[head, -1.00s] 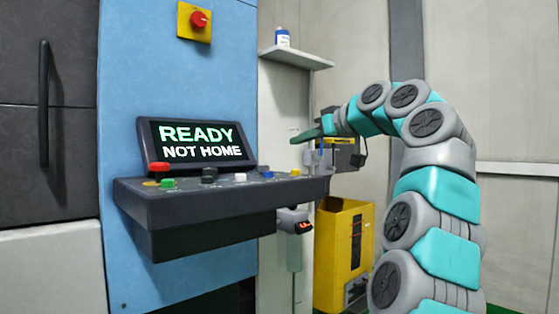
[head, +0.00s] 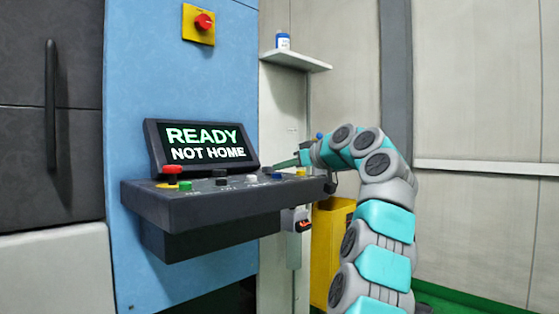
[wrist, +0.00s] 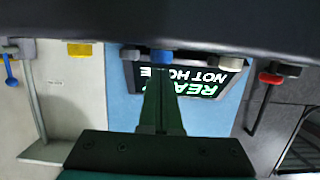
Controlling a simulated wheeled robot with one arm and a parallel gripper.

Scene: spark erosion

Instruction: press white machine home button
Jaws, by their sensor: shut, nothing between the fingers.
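The dark control panel (head: 215,202) juts from the blue machine. Its white button (head: 252,178) sits between the black button (head: 219,173) and the blue button (head: 276,175). My gripper (head: 273,166) is shut and empty, its dark fingers pointing left just above the panel's right part. In the wrist view the fingertips (wrist: 161,84) are near the blue button (wrist: 162,57), with the white button (wrist: 230,62) to their right. I cannot tell whether the tips touch anything. The screen (head: 203,145) reads "READY NOT HOME".
Red (head: 172,171), green (head: 185,186) and yellow (head: 300,171) buttons share the panel. A red emergency knob (head: 203,21) is on the wall above. A shelf (head: 297,60) with a bottle and a yellow bin (head: 330,250) are to the right.

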